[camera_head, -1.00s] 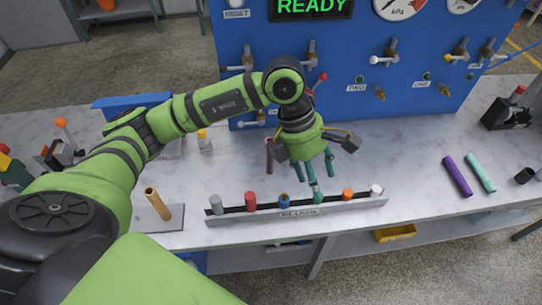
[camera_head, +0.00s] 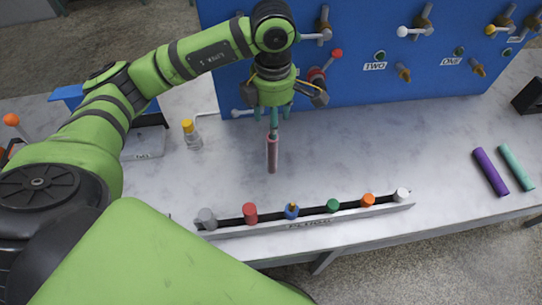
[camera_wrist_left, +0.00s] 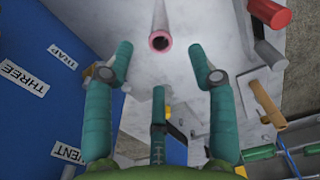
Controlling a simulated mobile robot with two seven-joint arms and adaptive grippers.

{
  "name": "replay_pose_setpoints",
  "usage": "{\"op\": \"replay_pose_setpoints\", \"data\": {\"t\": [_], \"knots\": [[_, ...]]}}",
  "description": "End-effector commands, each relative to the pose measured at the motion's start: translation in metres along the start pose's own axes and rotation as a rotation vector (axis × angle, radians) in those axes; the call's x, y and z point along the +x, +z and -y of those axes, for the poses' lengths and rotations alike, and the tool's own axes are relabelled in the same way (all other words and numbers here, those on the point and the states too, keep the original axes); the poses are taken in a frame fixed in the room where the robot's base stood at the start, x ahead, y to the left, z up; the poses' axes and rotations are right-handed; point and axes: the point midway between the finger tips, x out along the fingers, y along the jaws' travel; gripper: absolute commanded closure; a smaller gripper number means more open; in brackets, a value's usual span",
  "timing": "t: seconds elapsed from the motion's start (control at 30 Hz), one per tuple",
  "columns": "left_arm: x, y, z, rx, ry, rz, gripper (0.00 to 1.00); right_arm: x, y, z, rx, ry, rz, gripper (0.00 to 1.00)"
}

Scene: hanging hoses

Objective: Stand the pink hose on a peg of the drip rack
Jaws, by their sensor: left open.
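The pink hose (camera_head: 272,155) is at the bench, just below my left gripper (camera_head: 274,120) in the head view. In the left wrist view the hose's pink open end (camera_wrist_left: 160,41) faces the camera, centred between the spread teal fingers of my left gripper (camera_wrist_left: 161,50). The fingers are open and appear not to touch it. A wooden peg (camera_wrist_left: 264,103), seemingly the drip rack's, stands at the right of the wrist view. In the head view it is hidden behind my left arm. My right gripper is not in view.
A plug rail (camera_head: 315,222) with several coloured plugs lies along the bench's front. The blue panel (camera_head: 340,85) with valves and nozzles rises behind. A yellow-capped bottle (camera_head: 191,135) stands left of the gripper. Purple (camera_head: 489,171) and mint (camera_head: 516,167) tubes lie at right.

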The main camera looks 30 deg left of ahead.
Motion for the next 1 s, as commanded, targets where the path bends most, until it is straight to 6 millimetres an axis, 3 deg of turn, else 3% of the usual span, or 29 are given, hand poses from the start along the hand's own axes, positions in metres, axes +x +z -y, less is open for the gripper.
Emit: {"op": "replay_pose_setpoints", "data": {"t": [0.07,0.23,0.57,0.7,0.97,1.0], "knots": [[0.015,0.0,0.0,0.001,0.0,0.001,0.43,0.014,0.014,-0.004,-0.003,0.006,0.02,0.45],[0.023,0.0,0.001,0.0,-0.004,-0.001,0.43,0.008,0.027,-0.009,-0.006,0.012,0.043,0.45],[0.062,-0.002,0.0,0.0,-0.006,-0.004,0.43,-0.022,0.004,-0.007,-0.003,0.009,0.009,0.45],[0.08,-0.001,-0.001,-0.001,-0.003,0.0,0.43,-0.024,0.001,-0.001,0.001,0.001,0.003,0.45],[0.086,0.0,-0.001,0.001,-0.001,0.001,0.43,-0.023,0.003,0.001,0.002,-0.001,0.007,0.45],[0.086,0.0,-0.001,0.001,-0.001,0.001,0.51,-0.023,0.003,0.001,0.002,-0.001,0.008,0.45]]}}
